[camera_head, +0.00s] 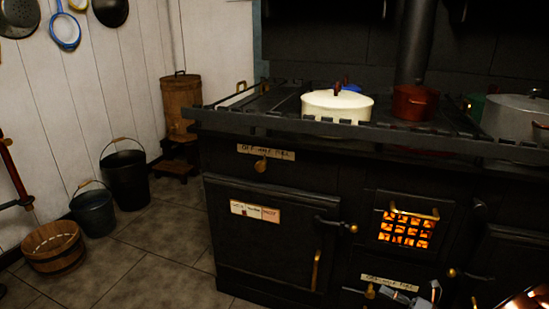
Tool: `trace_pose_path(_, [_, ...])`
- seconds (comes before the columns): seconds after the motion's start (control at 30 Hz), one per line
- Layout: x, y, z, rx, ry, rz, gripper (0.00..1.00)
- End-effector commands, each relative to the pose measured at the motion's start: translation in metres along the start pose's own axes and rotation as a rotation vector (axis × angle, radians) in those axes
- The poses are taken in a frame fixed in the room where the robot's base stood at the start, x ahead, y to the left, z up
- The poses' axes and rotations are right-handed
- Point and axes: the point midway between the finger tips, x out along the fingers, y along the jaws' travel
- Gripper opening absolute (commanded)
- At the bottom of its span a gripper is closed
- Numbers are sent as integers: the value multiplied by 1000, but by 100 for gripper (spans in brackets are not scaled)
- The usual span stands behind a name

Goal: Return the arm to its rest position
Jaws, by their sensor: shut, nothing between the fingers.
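My gripper (421,299) shows only in small part at the bottom edge, right of centre, in front of the lower part of the black stove (262,222). It is shut and holds nothing. The rest of my arm is mostly outside the picture, so its full pose cannot be seen.
On the railed stove top stand a cream lidded pot (337,106), a red pot (413,102) and a grey pot (515,118). Fire glows behind the grate (406,229). Black buckets (126,178) (93,211) and a wooden tub (53,246) stand left. Tiled floor (160,255) between is clear.

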Motion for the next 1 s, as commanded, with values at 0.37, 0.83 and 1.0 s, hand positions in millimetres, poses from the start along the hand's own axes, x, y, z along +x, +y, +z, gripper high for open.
trace_pose_path(0.37, [87,173,-16,-387,347,156,0])
trace_pose_path(0.83, [122,346,-78,-879,756,385,0])
trace_pose_path(1.0, [117,399,-102,-1053,898,484,0])
